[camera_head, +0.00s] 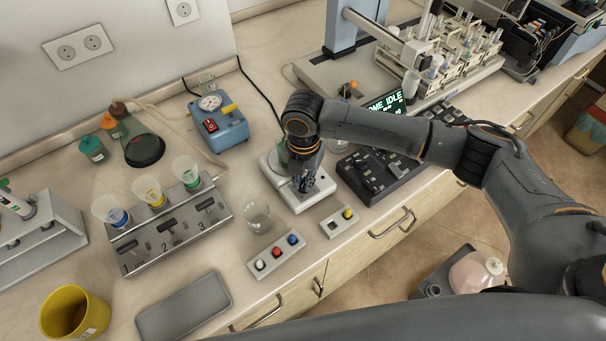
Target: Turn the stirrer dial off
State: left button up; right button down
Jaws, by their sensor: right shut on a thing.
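The stirrer (272,173) is a low white box near the front edge of the bench, in the middle of the head view. Something greenish and clear, likely a glass vessel, stands on its back part, mostly behind my arm. My right gripper (304,185) points down over the front part of the stirrer, with its fingers at the spot of the dial. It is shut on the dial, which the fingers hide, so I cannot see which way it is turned. My left gripper is not in view.
A black control box (372,178) stands close right of the stirrer. An empty beaker (257,215), a button box (275,254) and a small box with a yellow button (339,222) stand close in front. A blue pump (217,122) stands behind left.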

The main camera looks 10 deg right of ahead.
aim_at(303, 184)
jog(key=shift+r+n+p, duration=0.1)
jog(key=shift+n+p, duration=0.2)
jog(key=shift+n, duration=0.7)
jog(key=c, duration=1.4)
grip_release()
jog(key=shift+o, duration=0.2)
notch_tip(303, 184, up, 12)
